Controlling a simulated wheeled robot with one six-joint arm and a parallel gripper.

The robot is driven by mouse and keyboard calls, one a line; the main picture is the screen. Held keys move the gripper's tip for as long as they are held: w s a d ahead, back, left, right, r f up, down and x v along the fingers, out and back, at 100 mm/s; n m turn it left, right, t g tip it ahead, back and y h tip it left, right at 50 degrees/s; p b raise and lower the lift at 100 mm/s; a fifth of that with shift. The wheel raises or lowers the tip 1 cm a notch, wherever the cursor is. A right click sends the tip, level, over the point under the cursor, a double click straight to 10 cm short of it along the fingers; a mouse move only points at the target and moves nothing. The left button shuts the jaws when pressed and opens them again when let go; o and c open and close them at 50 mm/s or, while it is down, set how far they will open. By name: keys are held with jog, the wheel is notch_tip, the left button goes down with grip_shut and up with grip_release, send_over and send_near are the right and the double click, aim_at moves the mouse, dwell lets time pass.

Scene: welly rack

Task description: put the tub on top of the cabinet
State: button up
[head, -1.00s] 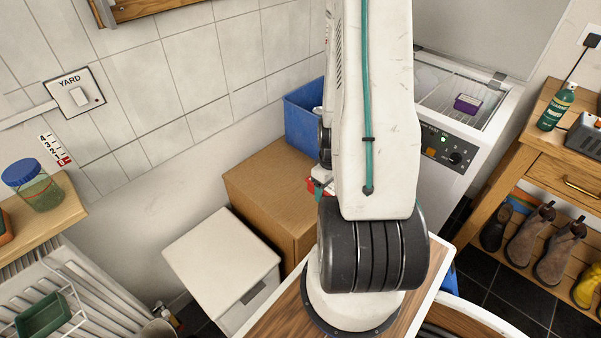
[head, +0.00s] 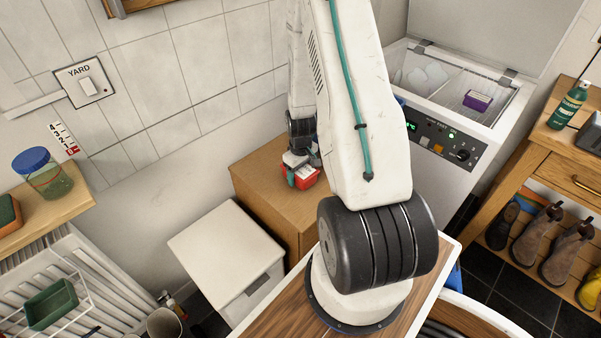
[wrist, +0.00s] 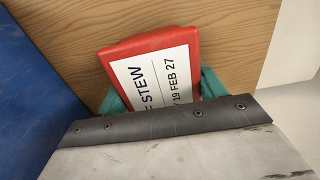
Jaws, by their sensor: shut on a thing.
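The tub (head: 303,179) is a small red box with a white label that reads "STEW" and "19 FEB 27" in the wrist view (wrist: 155,75). My gripper (head: 300,167) is shut on it, with teal fingers on either side in the wrist view (wrist: 160,93). The tub is over the top of the brown wooden cabinet (head: 258,182), near its back part. I cannot tell whether it touches the top. The wood grain of the cabinet top shows beyond the tub in the wrist view (wrist: 240,40). My arm hides the right part of the cabinet top.
A blue surface (wrist: 35,85) stands close on the left in the wrist view. A low white unit (head: 225,250) stands left of the cabinet. An open chest freezer (head: 440,165) is to the right, with a purple tub (head: 478,100) inside. The tiled wall is behind.

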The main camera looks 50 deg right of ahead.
jog(key=shift+f, duration=0.15)
jog(key=o, duration=1.3)
notch_tip(320, 180, up, 12)
jog(key=shift+f, duration=0.1)
jog(key=s+a+r, duration=0.1)
jog(key=a+r, duration=0.6)
jog(key=r, duration=0.3)
jog(key=s+a+r, duration=0.1)
jog(key=a+r, duration=0.6)
jog(key=r, duration=0.3)
jog(key=shift+n+t, duration=0.3)
jog(key=shift+t, duration=0.3)
jog(key=s+a+r, duration=0.3)
jog(key=s+a, duration=0.1)
jog(key=s, duration=0.1)
jog(key=s+a+r, duration=0.4)
jog(key=s, duration=0.1)
jog(key=s+a+r, duration=0.3)
jog(key=s+a, duration=0.1)
jog(key=s, duration=0.1)
jog(key=shift+s+r, duration=0.25)
jog(key=shift+s, duration=0.15)
